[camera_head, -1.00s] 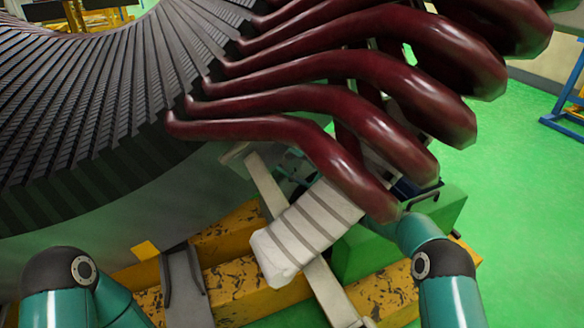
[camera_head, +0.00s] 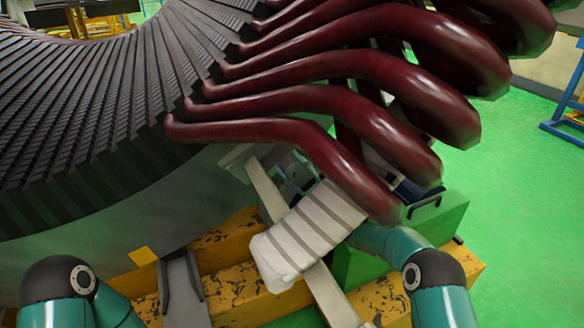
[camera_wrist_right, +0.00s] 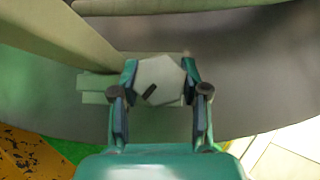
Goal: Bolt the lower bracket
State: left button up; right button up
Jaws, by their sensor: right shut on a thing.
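In the right wrist view, my right gripper (camera_wrist_right: 159,78) has its two fingers closed on the sides of a pale, many-sided bolt head (camera_wrist_right: 162,72) with a dark mark on its face. A pale flat piece (camera_wrist_right: 95,88), perhaps part of the bracket, shows behind the bolt head; whether they touch I cannot tell. In the head view, a pale metal bar (camera_head: 265,190), apparently the bracket, slants down from the stator's edge and passes under a white ribbed band (camera_head: 305,235). My right gripper (camera_head: 293,172) is partly hidden there between bar, band and dark red coils. My left gripper is out of view.
The dark slotted stator (camera_head: 90,110) fills the upper left. Thick dark red coil ends (camera_head: 330,150) overhang the work spot. Worn yellow beams (camera_head: 235,290) and a green block (camera_head: 365,262) lie below. Open green floor (camera_head: 530,200) is at right.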

jog(key=o, duration=1)
jog(key=shift+f, duration=0.25)
jog(key=shift+o, duration=0.8)
jog(key=shift+r, duration=0.15)
jog(key=v, duration=1.2)
jog(key=shift+a, duration=0.1)
